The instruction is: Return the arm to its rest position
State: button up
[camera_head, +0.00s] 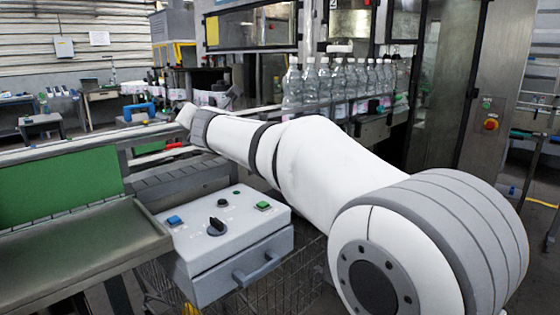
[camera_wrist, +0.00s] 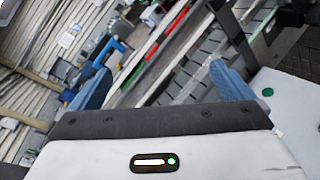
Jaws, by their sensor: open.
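My white and grey arm reaches from the lower right of the head view toward the upper left, above the conveyor. Its far end hides the gripper's fingers in that view. In the wrist view my gripper (camera_wrist: 160,85) shows two blue fingertips set wide apart, with nothing between them. The gripper is open and empty. The conveyor (camera_wrist: 187,75) with its grey slats lies beyond the fingers, apart from them.
A control box (camera_head: 228,232) with a black knob stands below my arm. A metal tray (camera_head: 85,255) is at the lower left. A row of clear bottles (camera_head: 340,82) stands behind the arm. A machine post (camera_head: 492,100) with a red button rises at right.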

jog(key=s+d+f+m+g+h+p, duration=0.1)
jog(key=s+d+f+m+g+h, duration=0.2)
jog(key=d+m, duration=0.45)
jog(key=s+d+f+m+h+p, duration=0.2)
jog(key=s+d+f+m, duration=0.25)
jog(key=d, duration=0.55)
jog(key=s+d+f+m+g+h+p, duration=0.1)
jog(key=s+d+f+m+g+h, duration=0.15)
jog(key=d+m, duration=0.5)
jog(key=s+d+f+m+g+p, duration=0.1)
jog(key=s+d+f+m+g, duration=0.1)
jog(key=s, duration=0.6)
jog(key=s+d+f+m+g+p, duration=0.1)
jog(key=s+d+f+m+g, duration=0.1)
jog(key=s+d+f+m, duration=0.2)
jog(key=s+d+f+m+g+y+p, duration=0.1)
jog(key=s+d+f+m+g, duration=0.2)
jog(key=s+f+m, duration=0.4)
jog(key=s, duration=0.6)
jog(key=shift+f, duration=0.25)
jog(key=shift+d+m, duration=0.1)
jog(key=shift+m, duration=0.15)
jog(key=shift+c, duration=0.4)
